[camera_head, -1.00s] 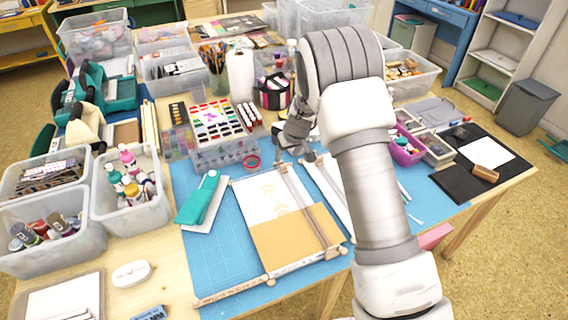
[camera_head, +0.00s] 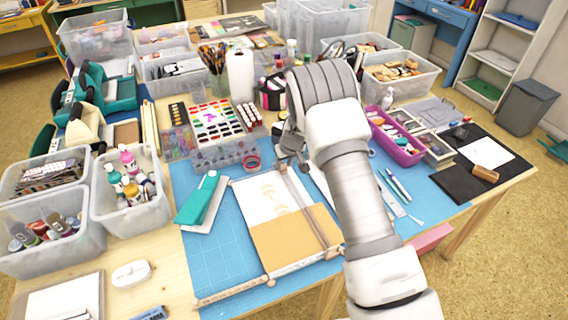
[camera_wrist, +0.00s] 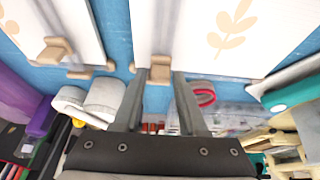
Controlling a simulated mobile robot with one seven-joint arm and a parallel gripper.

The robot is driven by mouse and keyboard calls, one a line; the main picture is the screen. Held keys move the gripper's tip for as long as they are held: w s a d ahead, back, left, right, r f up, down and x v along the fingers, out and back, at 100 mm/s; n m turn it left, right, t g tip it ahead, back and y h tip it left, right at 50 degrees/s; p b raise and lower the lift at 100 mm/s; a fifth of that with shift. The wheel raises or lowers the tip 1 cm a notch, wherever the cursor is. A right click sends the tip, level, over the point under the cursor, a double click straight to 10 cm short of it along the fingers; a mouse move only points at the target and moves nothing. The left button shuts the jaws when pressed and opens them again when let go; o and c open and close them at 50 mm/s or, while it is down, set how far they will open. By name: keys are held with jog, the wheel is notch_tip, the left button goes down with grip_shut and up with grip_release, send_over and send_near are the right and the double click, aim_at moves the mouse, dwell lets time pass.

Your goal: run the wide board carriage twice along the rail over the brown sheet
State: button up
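The wide board (camera_head: 250,195) lies on the blue mat, with a white leaf-print area at its far part and the brown sheet (camera_head: 290,240) across its near part. A slim rail (camera_head: 305,208) runs along its right side. A small wooden carriage block (camera_wrist: 160,68) is at the rail's far end. My gripper (camera_wrist: 158,80) is open, with its fingertips on either side of this block and a gap visible. In the head view, my gripper (camera_head: 288,160) is partly hidden by my arm at the board's far end.
A narrower board with its own wooden block (camera_wrist: 57,50) lies beside it, mostly hidden by my arm in the head view. A red tape ring (camera_head: 251,162) and paint box (camera_head: 222,155) stand beyond.

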grip_shut()
dwell(1.1)
